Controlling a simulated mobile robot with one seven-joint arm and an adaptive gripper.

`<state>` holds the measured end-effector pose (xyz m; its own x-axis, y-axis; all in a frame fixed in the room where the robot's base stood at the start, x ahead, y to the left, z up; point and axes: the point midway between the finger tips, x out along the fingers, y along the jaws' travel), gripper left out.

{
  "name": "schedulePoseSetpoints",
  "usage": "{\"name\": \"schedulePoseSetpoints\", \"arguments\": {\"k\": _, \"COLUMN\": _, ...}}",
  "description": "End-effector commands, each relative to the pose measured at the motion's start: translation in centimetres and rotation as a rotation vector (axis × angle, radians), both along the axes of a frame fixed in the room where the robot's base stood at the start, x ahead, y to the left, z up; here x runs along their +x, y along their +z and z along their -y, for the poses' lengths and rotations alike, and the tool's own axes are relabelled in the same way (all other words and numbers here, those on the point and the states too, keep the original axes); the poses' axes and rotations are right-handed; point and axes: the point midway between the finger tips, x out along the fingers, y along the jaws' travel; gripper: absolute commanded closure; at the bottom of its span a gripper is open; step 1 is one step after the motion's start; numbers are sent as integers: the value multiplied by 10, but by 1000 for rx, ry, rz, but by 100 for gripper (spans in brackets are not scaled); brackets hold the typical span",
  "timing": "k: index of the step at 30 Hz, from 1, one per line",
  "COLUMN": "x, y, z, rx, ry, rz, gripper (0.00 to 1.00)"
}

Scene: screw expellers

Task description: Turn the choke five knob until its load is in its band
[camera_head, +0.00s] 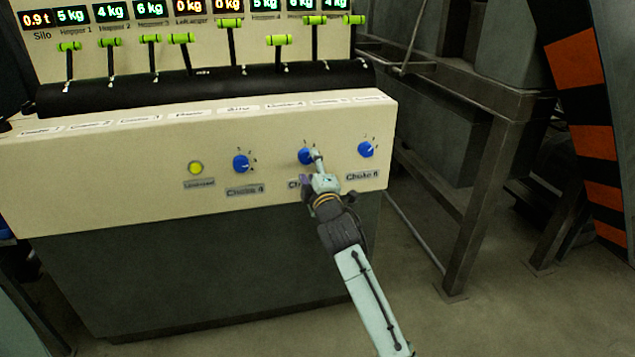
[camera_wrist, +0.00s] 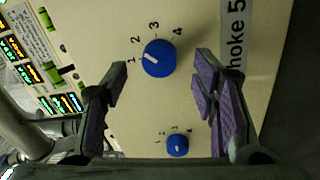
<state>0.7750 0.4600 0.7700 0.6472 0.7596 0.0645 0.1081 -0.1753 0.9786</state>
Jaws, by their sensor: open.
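The choke five knob (camera_head: 305,156) is a round blue knob on the cream panel front, partly hidden by my gripper in the head view. In the wrist view the knob (camera_wrist: 160,58) shows whole, with its white mark toward the 1 of a scale from 1 to 4.
The choke 4 knob (camera_head: 240,164) and choke 6 knob (camera_head: 365,149) flank it. A yellow lamp (camera_head: 195,168) is at left. Green-handled levers (camera_head: 278,40) stand above, under weight displays (camera_head: 150,8), mostly green, two orange at 0 kg. A metal frame (camera_head: 480,190) stands right.

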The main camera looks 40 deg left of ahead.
Motion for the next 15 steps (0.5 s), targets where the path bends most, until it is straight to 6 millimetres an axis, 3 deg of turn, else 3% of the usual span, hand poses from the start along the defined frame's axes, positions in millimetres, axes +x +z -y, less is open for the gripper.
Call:
{"name": "schedulePoseSetpoints", "arguments": {"k": 6, "x": -30, "y": -4, "z": 38, "rx": 2, "ry": -3, "rz": -2, "gripper": 46}}
{"name": "schedulePoseSetpoints", "arguments": {"k": 15, "x": -54, "y": -5, "z": 64, "rx": 1, "ry": -1, "rz": -1, "gripper": 46}}
